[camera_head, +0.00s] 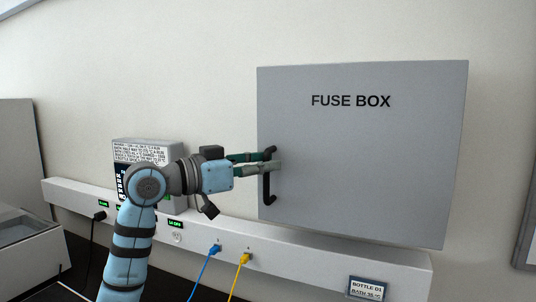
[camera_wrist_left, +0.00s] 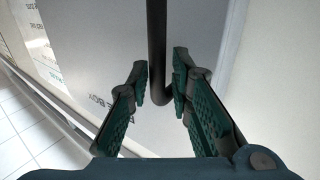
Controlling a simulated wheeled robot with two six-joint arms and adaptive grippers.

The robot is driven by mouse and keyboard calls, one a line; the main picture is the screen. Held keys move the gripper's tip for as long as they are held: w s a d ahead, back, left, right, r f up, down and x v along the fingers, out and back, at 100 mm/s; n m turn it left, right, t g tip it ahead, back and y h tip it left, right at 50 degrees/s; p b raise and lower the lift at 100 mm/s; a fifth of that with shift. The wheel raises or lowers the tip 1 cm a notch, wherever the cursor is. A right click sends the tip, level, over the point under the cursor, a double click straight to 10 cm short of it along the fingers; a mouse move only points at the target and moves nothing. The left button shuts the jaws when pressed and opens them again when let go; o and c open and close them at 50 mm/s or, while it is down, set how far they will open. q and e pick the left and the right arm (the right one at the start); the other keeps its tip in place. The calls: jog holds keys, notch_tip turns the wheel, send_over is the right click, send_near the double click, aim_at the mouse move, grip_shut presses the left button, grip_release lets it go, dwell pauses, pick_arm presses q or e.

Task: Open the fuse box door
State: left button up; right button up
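The fuse box (camera_head: 365,150) is a grey box on the wall with "FUSE BOX" on its front, and its door looks shut. A black vertical bar handle (camera_head: 267,190) is at the door's left edge. My left gripper (camera_head: 272,161) is at the upper part of this handle, reaching in from the left. In the left wrist view the handle (camera_wrist_left: 157,45) runs between the two green fingertips (camera_wrist_left: 160,78). The fingers are apart, with a narrow gap showing beside the bar. The handle's lower bend is partly hidden by a finger. My right gripper is not in view.
A white wall trunking (camera_head: 320,252) runs below the box, with a blue plug (camera_head: 215,249) and a yellow plug (camera_head: 244,258) in it. A grey labelled device (camera_head: 150,150) stands behind my left arm. The wall right of the box is mostly clear.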

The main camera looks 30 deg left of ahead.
pick_arm(q)
jog(key=shift+w+d, duration=0.2)
jog(key=shift+d, duration=0.05)
jog(key=shift+s, duration=0.1)
grip_shut()
